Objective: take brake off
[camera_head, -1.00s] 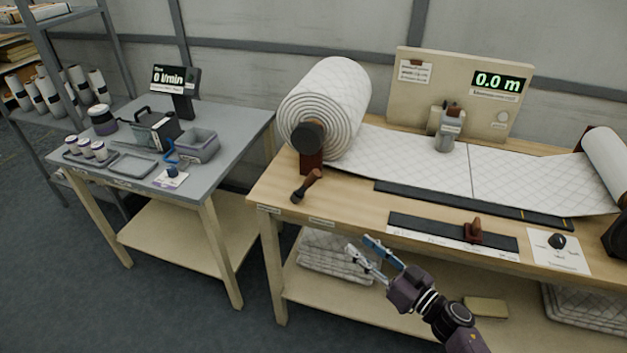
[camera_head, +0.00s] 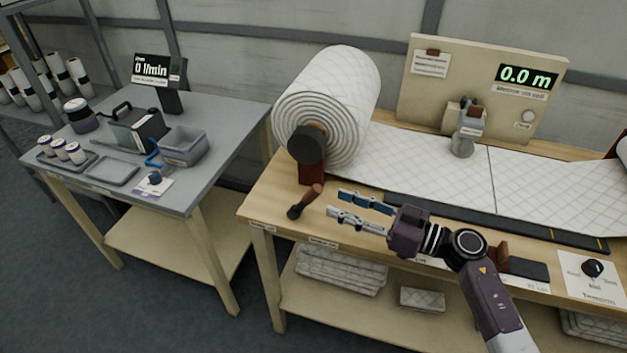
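The brake lever (camera_head: 305,202) is a short lever with a brown grip and a dark round end. It sits at the front left of the wooden bench, below the large white quilted roll (camera_head: 327,105) and its dark hub. My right gripper (camera_head: 334,204) is open, its two fingers pointing left. The fingertips are just right of the lever in the picture, and I see nothing between them. Whether they touch the lever cannot be told. My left gripper is not in view.
The wooden bench (camera_head: 262,205) carries a measuring head (camera_head: 466,130), a board reading 0.0 m (camera_head: 527,78) and a tension knob (camera_head: 592,268). My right arm covers part of the front strip and the red-brown handle.

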